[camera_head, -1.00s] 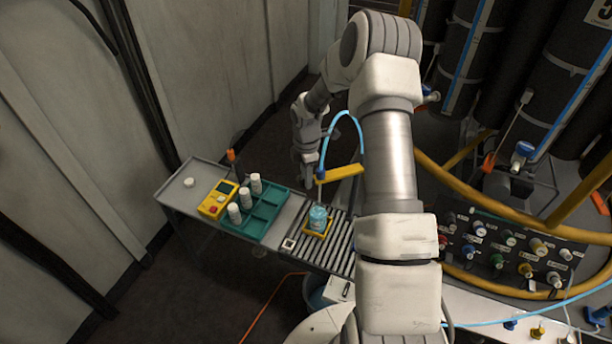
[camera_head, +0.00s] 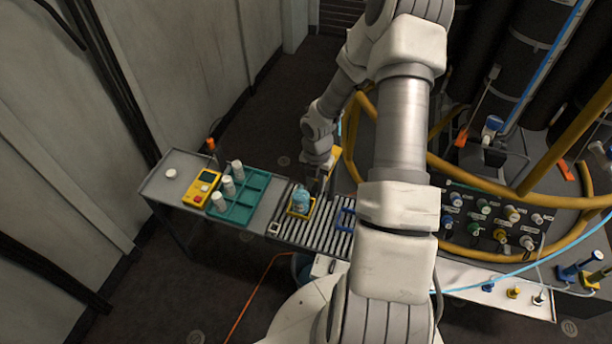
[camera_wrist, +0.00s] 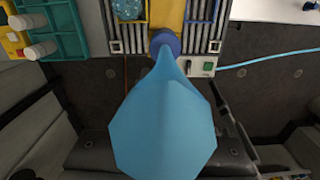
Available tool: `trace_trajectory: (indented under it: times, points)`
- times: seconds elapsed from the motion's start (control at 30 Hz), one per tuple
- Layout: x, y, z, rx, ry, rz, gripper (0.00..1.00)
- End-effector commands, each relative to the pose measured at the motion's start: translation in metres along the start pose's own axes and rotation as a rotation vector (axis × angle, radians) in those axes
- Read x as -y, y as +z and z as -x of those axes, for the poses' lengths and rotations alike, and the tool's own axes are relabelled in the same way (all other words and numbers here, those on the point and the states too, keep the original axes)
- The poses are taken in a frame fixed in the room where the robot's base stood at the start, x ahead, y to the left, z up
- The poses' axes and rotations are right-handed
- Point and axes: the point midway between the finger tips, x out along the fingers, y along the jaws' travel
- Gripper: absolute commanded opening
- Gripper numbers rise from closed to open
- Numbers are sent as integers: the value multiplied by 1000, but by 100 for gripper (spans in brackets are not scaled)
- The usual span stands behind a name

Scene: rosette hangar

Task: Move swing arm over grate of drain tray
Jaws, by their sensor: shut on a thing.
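The yellow swing arm (camera_head: 335,156) shows in the head view just right of my gripper (camera_head: 321,180), partly hidden by my arm. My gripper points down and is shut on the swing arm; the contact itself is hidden. In the wrist view the yellow bar (camera_wrist: 168,16) lies over the slats, with a dark blue end piece (camera_wrist: 165,42) and a large light blue hose (camera_wrist: 163,120) close to the lens. The drain tray's slatted grate (camera_head: 316,234) runs below and in front of my gripper. A light blue jar (camera_head: 301,197) stands in a yellow holder on the grate.
A blue holder (camera_head: 345,219) sits on the grate to the right. A green rack (camera_head: 247,205) with white-capped vials, a yellow meter (camera_head: 201,188) and a white puck (camera_head: 171,173) lie left. A valve panel (camera_head: 492,222) and yellow rails stand right.

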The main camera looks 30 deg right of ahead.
Motion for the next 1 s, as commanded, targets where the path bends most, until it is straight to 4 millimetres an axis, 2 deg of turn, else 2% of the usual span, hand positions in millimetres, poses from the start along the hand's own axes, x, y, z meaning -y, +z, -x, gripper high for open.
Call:
trace_trajectory:
  times: [0.3,0.77,0.8,0.93,1.0]
  points:
    - [15,1,1,0,0,92,0]
    - [17,2,0,1,0,101,0]
    - [17,2,0,1,0,101,34]
    - [17,2,0,1,0,101,57]
    - [17,1,0,1,0,101,57]
